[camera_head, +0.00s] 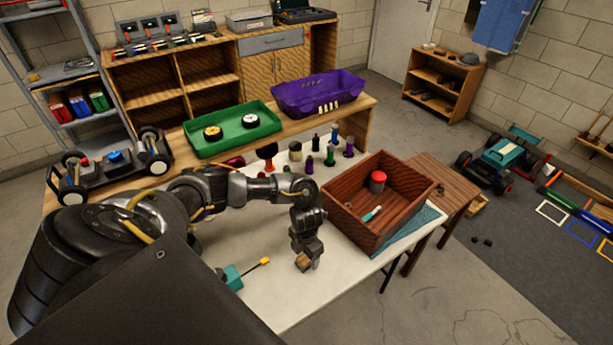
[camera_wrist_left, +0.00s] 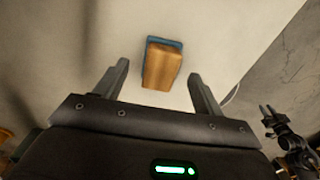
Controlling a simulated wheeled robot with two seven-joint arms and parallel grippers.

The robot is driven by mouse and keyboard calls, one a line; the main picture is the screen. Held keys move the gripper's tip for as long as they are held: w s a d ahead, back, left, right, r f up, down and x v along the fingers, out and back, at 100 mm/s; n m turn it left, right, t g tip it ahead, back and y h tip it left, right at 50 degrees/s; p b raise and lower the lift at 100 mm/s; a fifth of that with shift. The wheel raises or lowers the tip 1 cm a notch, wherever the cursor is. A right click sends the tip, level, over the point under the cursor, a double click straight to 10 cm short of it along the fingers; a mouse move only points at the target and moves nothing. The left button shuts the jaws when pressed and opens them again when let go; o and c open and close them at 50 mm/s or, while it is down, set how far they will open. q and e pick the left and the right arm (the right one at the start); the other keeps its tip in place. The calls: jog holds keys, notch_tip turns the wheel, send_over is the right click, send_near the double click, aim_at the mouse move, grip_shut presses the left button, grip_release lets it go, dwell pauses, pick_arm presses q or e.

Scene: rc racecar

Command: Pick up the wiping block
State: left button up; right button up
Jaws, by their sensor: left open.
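The wiping block (camera_wrist_left: 162,68) is a small wooden block with a blue layer under it. It lies on the white tabletop, ahead of and between the spread fingers of my left gripper in the left wrist view (camera_wrist_left: 160,88). In the head view, the wiping block (camera_head: 303,264) shows as a small tan piece just below my left gripper (camera_head: 306,254), near the table's front edge. My left gripper is open and points down at it. Contact between fingers and block cannot be made out.
A red-brown wooden crate (camera_head: 345,215) with a red-topped can and a small tool inside stands right of my left gripper. A teal object with a yellow tip (camera_head: 233,277) lies to the left. Several small bottles (camera_head: 309,165) and a green tray (camera_head: 273,127) stand behind.

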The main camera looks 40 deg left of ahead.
pick_arm(q)
jog(key=shift+f, duration=1.3)
jog(key=c, duration=1.1)
jog(key=shift+o, duration=0.2)
jog(key=shift+r, duration=0.1)
jog(key=shift+w+r, duration=0.1)
jog(key=shift+r, duration=0.45)
jog(key=shift+w+d+r+b, duration=0.2)
jog(key=shift+w+d+r, duration=0.55)
jog(key=shift+d+r, duration=1.35)
jog(key=shift+w+d+r+b, duration=0.15)
jog(key=shift+w+d+r, duration=0.55)
jog(key=shift+d+r, duration=1.4)
jog(key=shift+w+d+r+b, duration=0.2)
jog(key=shift+w+d+r, duration=0.55)
jog(key=shift+d+r, duration=1.35)
jog(key=shift+d+f, duration=0.35)
jog(key=shift+f, duration=0.05)
